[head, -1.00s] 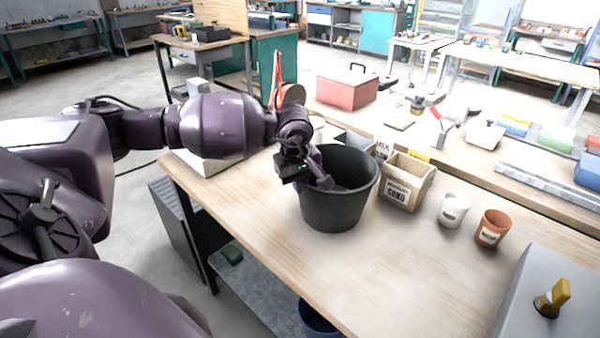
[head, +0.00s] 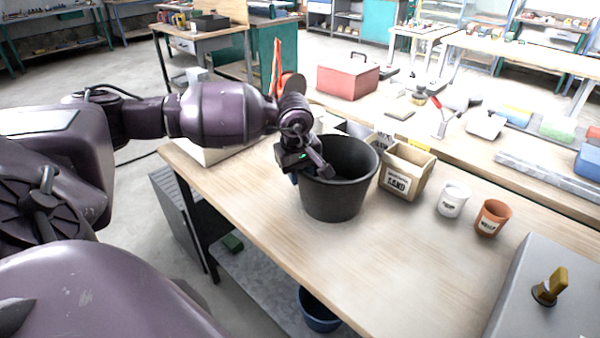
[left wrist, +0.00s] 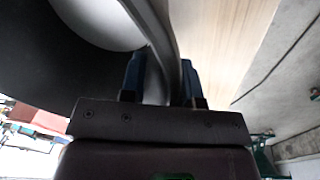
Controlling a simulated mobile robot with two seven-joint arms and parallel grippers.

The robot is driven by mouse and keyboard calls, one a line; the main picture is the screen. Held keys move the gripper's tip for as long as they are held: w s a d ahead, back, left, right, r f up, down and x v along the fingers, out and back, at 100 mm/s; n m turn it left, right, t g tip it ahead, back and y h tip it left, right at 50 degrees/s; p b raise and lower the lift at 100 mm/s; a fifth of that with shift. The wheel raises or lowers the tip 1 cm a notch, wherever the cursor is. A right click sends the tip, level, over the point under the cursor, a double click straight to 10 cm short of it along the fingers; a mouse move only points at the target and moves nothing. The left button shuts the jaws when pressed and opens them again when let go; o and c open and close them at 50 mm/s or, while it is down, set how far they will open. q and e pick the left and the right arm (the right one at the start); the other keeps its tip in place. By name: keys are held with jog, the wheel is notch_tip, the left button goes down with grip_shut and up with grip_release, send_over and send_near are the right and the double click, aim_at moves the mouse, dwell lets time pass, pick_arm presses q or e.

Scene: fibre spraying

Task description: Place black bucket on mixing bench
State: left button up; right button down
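The black bucket (head: 338,195) stands upright on the wooden bench top (head: 420,260), near its left edge. My left gripper (head: 308,172) is at the left side of the bucket's rim, with one finger inside and one outside. In the left wrist view, the two blue-tipped fingers (left wrist: 162,80) are spread apart, with the bucket's dark wall (left wrist: 160,28) running between them. The gripper looks open around the rim; whether a finger touches the wall is hard to tell. My right gripper is not in view.
A sand box (head: 405,172), a white cup (head: 453,200) and a terracotta pot (head: 492,218) stand right of the bucket. A red toolbox (head: 347,80) is behind. A grey box (head: 550,290) is at the front right. The bench front is clear.

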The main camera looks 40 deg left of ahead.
pick_arm(q)
notch_tip(320, 180, up, 12)
jog(key=s, duration=0.2)
jog(key=shift+d, duration=0.15)
jog(key=shift+f, duration=0.1)
dwell(0.4)
